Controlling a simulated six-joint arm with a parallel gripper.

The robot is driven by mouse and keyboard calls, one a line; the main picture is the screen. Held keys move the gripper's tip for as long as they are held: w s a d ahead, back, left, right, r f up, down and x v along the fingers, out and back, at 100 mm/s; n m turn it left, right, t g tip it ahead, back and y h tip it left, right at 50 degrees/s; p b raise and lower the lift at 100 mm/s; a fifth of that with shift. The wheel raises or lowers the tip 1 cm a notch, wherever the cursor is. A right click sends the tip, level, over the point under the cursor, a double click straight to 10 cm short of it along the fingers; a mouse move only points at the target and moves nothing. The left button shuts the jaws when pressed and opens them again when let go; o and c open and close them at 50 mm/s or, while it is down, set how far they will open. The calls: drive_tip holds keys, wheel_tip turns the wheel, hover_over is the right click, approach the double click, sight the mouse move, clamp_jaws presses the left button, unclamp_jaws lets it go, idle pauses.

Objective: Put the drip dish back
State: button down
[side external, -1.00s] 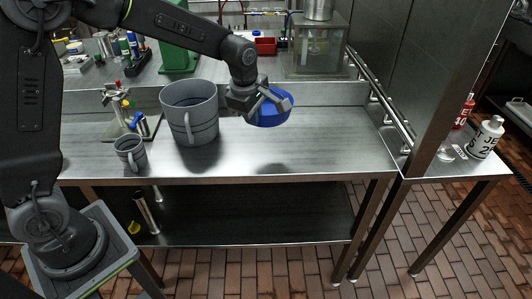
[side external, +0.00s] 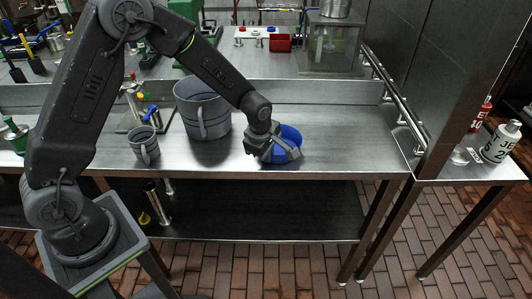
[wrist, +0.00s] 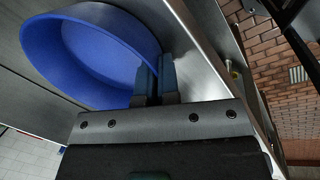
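The blue drip dish (side external: 289,136) is a round, open dish at the right half of the steel bench, low on or just above the bench top; I cannot tell if it touches. My gripper (side external: 284,155) is at its near side. In the wrist view the dish (wrist: 85,50) fills the upper left, and my two fingers (wrist: 156,82) are close together on its wall at the rim. The gripper looks shut on that wall. The dish's underside is hidden.
A large grey jug (side external: 203,108) stands left of the dish, with a small grey mug (side external: 144,145) further left. A valve fixture with a blue handle (side external: 148,113) is behind the mug. The bench top (side external: 350,140) is clear to the right.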

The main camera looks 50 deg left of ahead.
drive_tip(key=c, duration=1.8)
unclamp_jaws()
drive_tip(key=shift+f, duration=0.1)
drive_tip(key=o, duration=0.4)
drive_tip(key=shift+o, duration=0.2)
drive_tip(key=v, duration=1.3)
drive_tip(key=s+r+m+t, duration=0.1)
drive_tip(key=s+r+m, duration=0.4)
drive_tip(key=s+m, duration=0.5)
drive_tip(key=s+r+m+t, duration=0.2)
drive_tip(key=s+r+m, duration=0.4)
drive_tip(key=s+m, duration=0.4)
drive_tip(key=shift+s+a+m, duration=0.3)
drive_tip(key=shift+s+a, duration=0.15)
drive_tip(key=shift+s, duration=0.8)
